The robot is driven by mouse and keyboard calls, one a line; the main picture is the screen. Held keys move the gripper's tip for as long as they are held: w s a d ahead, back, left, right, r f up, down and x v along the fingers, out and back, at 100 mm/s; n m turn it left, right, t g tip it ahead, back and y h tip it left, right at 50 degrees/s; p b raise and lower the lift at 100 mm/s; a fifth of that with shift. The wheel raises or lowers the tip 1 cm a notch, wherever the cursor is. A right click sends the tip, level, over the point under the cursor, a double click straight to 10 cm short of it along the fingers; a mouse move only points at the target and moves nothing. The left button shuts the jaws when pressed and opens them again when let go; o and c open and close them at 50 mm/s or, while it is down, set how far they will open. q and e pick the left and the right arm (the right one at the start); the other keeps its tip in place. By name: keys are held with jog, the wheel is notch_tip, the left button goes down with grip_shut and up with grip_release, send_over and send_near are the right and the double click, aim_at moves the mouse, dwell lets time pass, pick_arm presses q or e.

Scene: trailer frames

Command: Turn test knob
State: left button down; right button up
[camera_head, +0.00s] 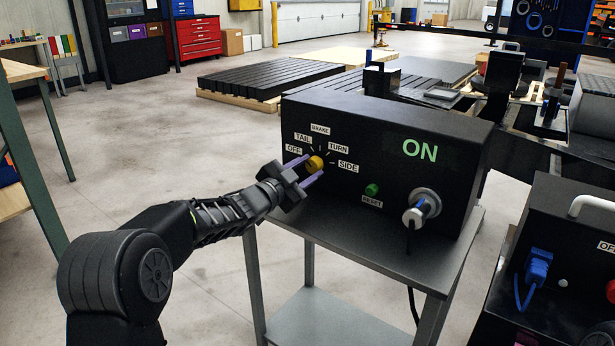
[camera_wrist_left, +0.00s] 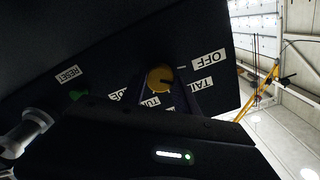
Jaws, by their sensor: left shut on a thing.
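The yellow test knob (camera_head: 315,163) is on the front of a black control box (camera_head: 385,150). Labels OFF, TAIL, BRAKE, TURN and SIDE are arranged around it. My left gripper (camera_head: 308,168) is at the knob, with its purple-edged fingers on either side of it, shut on it. The knob also shows in the left wrist view (camera_wrist_left: 159,79), partly covered by the gripper. Which label the knob points to cannot be made out. My right gripper is not in view.
The box stands on a grey metal cart (camera_head: 350,236). A second black box with a blue plug (camera_head: 538,266) is at the right.

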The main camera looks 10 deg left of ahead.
pick_arm(q)
jog(key=shift+f+m+b, duration=0.1)
jog(key=shift+m+b, duration=0.65)
jog(key=shift+m, duration=0.55)
jog(key=c, duration=0.9)
grip_release()
jog(key=v, duration=0.8)
jog(key=shift+p, duration=0.35)
